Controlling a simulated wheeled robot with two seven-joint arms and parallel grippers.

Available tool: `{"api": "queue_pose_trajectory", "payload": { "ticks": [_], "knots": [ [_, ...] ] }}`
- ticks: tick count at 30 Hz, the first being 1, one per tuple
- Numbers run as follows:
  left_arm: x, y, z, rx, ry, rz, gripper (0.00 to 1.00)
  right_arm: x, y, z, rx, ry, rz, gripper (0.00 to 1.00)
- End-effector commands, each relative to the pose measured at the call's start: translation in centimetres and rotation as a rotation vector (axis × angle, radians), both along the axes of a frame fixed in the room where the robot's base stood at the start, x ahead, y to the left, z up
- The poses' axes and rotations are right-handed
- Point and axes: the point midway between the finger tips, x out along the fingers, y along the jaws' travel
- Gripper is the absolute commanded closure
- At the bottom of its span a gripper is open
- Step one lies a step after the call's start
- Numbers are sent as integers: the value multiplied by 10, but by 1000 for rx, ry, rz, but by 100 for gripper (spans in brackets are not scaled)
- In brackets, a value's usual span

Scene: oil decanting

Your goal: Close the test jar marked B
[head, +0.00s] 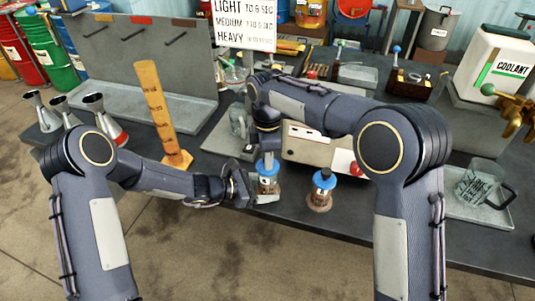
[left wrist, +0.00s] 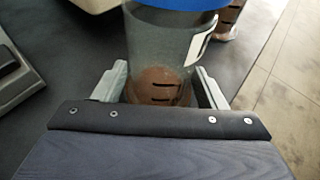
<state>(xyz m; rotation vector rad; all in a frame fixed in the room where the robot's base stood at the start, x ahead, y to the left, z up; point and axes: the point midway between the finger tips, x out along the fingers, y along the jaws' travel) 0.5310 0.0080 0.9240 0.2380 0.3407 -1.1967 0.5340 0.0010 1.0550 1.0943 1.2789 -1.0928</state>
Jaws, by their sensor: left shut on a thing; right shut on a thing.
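A clear test jar (head: 267,186) with brown contents stands on the dark bench; its label is too small to read. My left gripper (head: 262,197) is shut on this jar low on its body. In the left wrist view the jar (left wrist: 160,50) is upright between the two fingers. A blue lid (head: 267,165) is at the jar's mouth, and its lower edge also shows in the left wrist view (left wrist: 180,4). My right gripper (head: 267,152) points down from above and is shut on the blue lid. I cannot tell whether the lid is fully seated.
A second jar (head: 320,192) with a blue lid stands just right. A white box (head: 312,145) is behind it. A wooden gauge (head: 157,112) and several metal funnels (head: 93,104) stand left. A glass jug (head: 478,181) is on a tray at right. Bare bench lies between.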

Motion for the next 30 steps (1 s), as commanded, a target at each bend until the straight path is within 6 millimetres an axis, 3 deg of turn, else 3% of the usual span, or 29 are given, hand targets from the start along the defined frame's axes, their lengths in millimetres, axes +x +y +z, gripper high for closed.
{"api": "queue_pose_trajectory", "payload": {
  "ticks": [29,30],
  "knots": [
    [-2,2,-5,10,9,2,76,0,0,-14,1,1,0,96],
    [-2,2,-5,10,9,2,76,0,0,-13,1,0,0,70]
  ]
}}
